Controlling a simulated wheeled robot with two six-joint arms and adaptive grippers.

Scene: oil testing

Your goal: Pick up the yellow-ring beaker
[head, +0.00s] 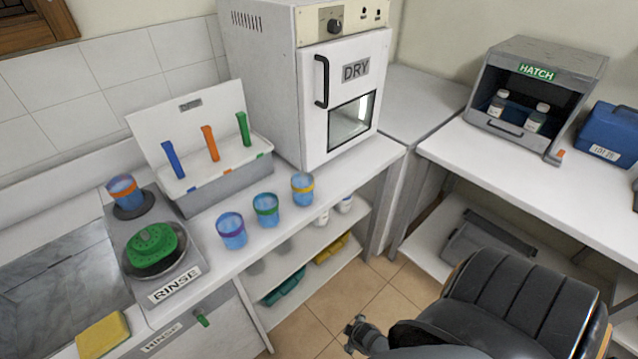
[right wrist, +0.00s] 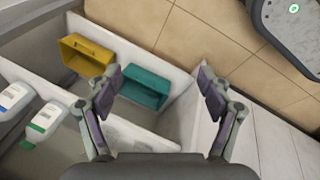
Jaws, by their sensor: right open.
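The yellow-ring beaker (head: 302,188) is a blue cup with a yellow band. It stands upright on the white counter (head: 337,172) in front of the drying oven, rightmost in a row with the green-ring beaker (head: 265,209) and the purple-ring beaker (head: 231,230). My right gripper (head: 355,334) is low at the bottom of the head view, in front of the counter and well apart from the beaker. In the right wrist view its fingers (right wrist: 163,82) are spread with nothing between them. No beaker shows in that view. My left gripper is not in view.
An orange-ring beaker (head: 122,188) sits at the rinse station (head: 165,270). Below the counter, a shelf holds a yellow bin (right wrist: 86,55), a teal bin (right wrist: 146,86) and bottles (right wrist: 42,122).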

